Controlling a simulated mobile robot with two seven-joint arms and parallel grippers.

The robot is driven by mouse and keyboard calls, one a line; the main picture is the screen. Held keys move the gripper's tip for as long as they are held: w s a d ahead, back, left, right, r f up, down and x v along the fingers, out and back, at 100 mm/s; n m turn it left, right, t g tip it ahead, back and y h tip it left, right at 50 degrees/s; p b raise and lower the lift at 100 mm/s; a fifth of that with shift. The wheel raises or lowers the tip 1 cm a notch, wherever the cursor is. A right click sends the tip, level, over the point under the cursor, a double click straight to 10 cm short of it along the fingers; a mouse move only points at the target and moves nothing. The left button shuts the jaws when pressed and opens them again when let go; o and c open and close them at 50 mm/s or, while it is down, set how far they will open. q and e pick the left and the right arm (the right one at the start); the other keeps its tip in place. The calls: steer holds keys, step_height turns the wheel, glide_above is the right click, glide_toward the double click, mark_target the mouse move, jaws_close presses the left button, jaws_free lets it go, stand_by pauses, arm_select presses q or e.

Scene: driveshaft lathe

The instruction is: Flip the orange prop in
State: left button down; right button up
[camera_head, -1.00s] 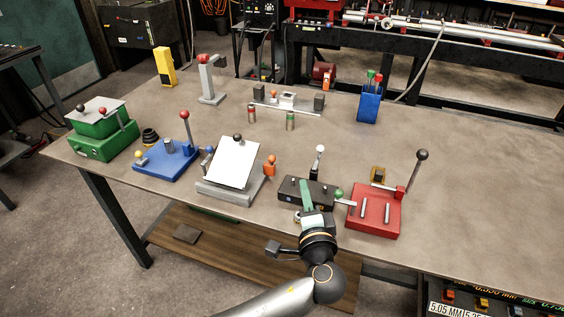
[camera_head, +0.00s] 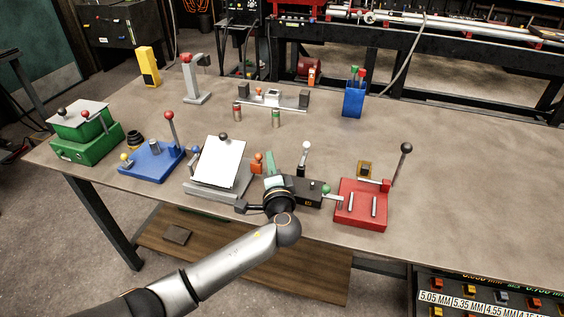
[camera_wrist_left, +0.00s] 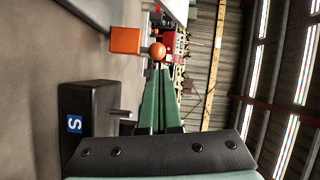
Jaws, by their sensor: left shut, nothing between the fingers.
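The orange prop (camera_head: 257,164) stands at the right side of a grey fixture (camera_head: 212,192) that carries a tilted white plate (camera_head: 219,161). In the left wrist view the prop shows as an orange block (camera_wrist_left: 125,40) with a round orange knob (camera_wrist_left: 157,52). My left gripper (camera_head: 269,157) has green fingers, shut and empty, just right of the prop in the head view. In the left wrist view its fingertips (camera_wrist_left: 158,68) appear just below the knob; whether they touch it I cannot tell. The right gripper is not in view.
A black fixture box (camera_head: 307,193) with a lever sits right beside my left gripper and also shows in the left wrist view (camera_wrist_left: 90,105). A red fixture (camera_head: 361,215) stands further right, a blue one (camera_head: 150,165) left. The table's right part is clear.

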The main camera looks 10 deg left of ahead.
mark_target(257, 157)
arm_select(q)
steer(key=shift+a+f, duration=0.1)
steer(key=shift+a, duration=0.1)
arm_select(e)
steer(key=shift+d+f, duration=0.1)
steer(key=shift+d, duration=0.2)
arm_select(q)
steer(key=a, duration=0.3)
steer(key=shift+a, duration=0.25)
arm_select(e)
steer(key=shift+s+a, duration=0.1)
arm_select(q)
steer(key=shift+d, duration=0.15)
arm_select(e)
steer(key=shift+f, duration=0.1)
